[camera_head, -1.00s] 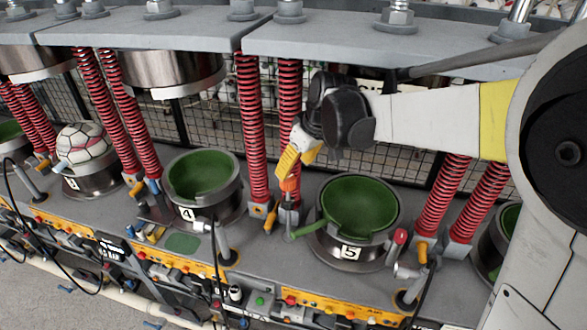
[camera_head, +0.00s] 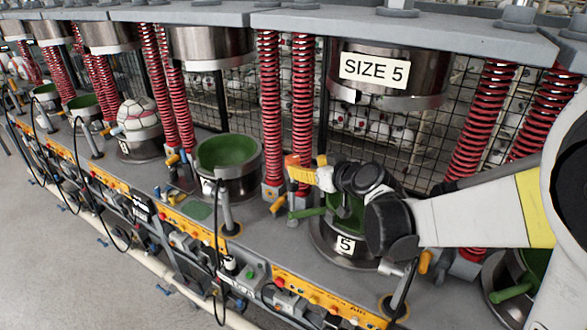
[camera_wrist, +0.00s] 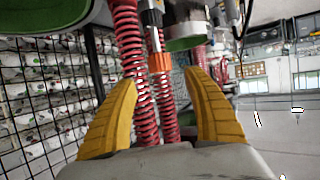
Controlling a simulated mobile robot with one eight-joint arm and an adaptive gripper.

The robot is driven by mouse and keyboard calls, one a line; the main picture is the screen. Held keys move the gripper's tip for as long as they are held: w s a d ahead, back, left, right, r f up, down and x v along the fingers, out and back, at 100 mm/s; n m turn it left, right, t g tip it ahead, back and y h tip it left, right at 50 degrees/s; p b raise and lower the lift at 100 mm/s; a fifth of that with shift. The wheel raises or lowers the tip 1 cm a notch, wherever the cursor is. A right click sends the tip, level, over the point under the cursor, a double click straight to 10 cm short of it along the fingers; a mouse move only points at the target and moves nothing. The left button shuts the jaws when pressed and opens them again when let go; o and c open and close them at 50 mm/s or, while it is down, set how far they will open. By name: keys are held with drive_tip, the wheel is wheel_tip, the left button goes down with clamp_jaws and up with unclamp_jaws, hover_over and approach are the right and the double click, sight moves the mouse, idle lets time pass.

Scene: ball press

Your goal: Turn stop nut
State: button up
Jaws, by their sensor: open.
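In the wrist view an orange collar (camera_wrist: 160,62), which looks like the stop nut, sits on a dark and silver rod beside red springs. My gripper (camera_wrist: 161,80) is open, its two yellow fingers spread to either side of the collar's line. The collar appears ahead of the fingertips, and neither finger visibly touches it. In the head view my gripper (camera_head: 297,174) points left in front of the springs, over the left side of station 5. An orange patch (camera_head: 291,160) shows at its fingertips; whether this is the nut or part of the finger is hard to tell.
The green-lined station 5 cup (camera_head: 341,247) is partly hidden by my wrist. The SIZE 5 upper die (camera_head: 385,75) hangs above it. An empty green cup (camera_head: 228,165) stands to the left. Red springs (camera_head: 271,110) and a wire mesh fence (camera_wrist: 40,110) limit room behind.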

sight(296, 163)
drive_tip(key=b+x, duration=0.1)
drive_tip(key=x, duration=0.8)
drive_tip(key=c, duration=1.2)
